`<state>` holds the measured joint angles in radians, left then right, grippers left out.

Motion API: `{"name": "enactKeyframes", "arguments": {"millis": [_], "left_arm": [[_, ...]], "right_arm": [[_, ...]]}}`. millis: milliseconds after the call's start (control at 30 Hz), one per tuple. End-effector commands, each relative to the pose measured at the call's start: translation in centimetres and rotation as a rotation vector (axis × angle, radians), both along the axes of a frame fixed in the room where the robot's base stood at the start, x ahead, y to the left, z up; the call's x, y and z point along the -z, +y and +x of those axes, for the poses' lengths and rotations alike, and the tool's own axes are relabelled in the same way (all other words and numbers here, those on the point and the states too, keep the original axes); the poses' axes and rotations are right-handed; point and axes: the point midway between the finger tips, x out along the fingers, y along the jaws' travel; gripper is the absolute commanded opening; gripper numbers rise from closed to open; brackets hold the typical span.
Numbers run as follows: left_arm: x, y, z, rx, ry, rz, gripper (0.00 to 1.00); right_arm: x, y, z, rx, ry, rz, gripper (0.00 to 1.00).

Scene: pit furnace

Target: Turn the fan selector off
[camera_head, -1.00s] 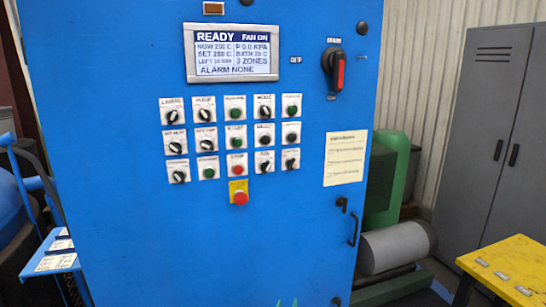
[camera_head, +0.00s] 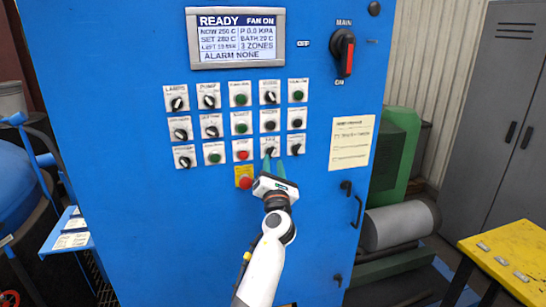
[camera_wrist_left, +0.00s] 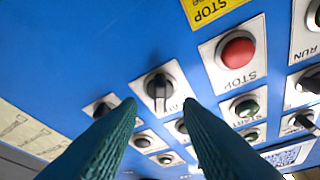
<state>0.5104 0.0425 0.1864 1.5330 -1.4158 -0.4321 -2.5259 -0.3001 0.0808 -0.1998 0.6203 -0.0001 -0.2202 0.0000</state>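The fan selector (camera_head: 270,150) is a black rotary knob on a white plate in the bottom row of the blue panel. It also shows in the left wrist view (camera_wrist_left: 160,88), close ahead and between the fingertips. The display (camera_head: 238,37) reads READY and FAN ON. My left gripper (camera_head: 273,165) points at the selector from below, its teal fingers apart on either side of it. In the left wrist view the gripper (camera_wrist_left: 158,108) is open with nothing between its fingers, and I cannot tell whether either finger touches the knob. My right gripper is not in view.
A red stop button (camera_head: 242,155) sits just left of the selector, and a red emergency stop (camera_head: 245,182) on yellow lies below it. Other knobs and buttons surround it closely. A main switch (camera_head: 345,55) is upper right. A yellow table (camera_head: 510,255) stands lower right.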

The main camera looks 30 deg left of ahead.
Motion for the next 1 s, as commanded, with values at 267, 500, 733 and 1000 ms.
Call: {"name": "enactKeyframes", "arguments": {"millis": [267,500,733,1000], "left_arm": [[-1.0,1.7,2.2,0.001,0.001,0.000,0.33],[-1.0,1.8,2.4,0.002,0.000,-0.002,0.33],[-1.0,1.8,2.4,0.002,0.000,-0.002,0.08],[-0.9,1.8,2.4,0.002,-0.003,-0.004,0.00]], "right_arm": [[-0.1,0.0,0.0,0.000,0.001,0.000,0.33],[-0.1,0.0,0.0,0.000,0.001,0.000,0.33],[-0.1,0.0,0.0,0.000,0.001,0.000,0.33],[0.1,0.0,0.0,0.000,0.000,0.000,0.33]]}}
